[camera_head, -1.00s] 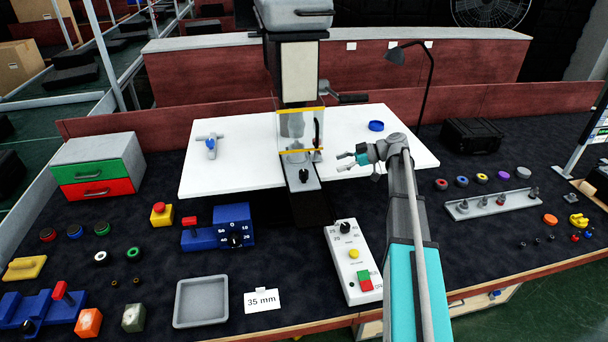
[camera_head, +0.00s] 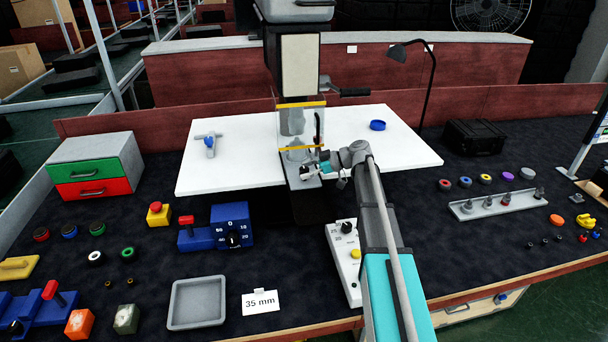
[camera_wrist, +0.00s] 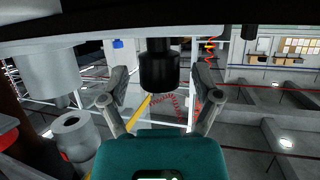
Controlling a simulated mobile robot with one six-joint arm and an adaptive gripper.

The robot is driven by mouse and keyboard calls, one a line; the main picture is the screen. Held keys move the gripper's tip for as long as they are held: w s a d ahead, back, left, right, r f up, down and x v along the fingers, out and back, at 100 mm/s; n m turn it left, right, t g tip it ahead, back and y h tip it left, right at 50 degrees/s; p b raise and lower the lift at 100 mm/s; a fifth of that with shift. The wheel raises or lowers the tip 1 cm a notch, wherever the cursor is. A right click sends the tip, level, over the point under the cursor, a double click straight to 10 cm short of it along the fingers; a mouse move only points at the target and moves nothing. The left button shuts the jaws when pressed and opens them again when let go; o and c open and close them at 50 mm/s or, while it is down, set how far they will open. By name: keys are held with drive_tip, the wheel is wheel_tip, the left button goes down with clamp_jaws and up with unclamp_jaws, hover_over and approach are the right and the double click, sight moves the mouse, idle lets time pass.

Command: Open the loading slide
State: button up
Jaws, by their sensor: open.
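The loading slide (camera_head: 298,184) is a narrow grey plate under the press, in front of the clear guard (camera_head: 300,130) with yellow edges. In the head view my gripper (camera_head: 306,171) is over the slide's front part and hides its black knob. In the wrist view a black knob (camera_wrist: 159,68) lies between the two spread fingers of my gripper (camera_wrist: 160,85), with a visible gap on both sides. The gripper is open and holds nothing.
The control box (camera_head: 342,250) stands in front, partly behind my arm. A black lever (camera_head: 352,92) sticks out from the press.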

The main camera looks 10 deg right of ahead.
drive_tip(key=shift+w+a+f, duration=0.1)
drive_tip(key=shift+a, duration=0.2)
clamp_jaws()
idle(0.4)
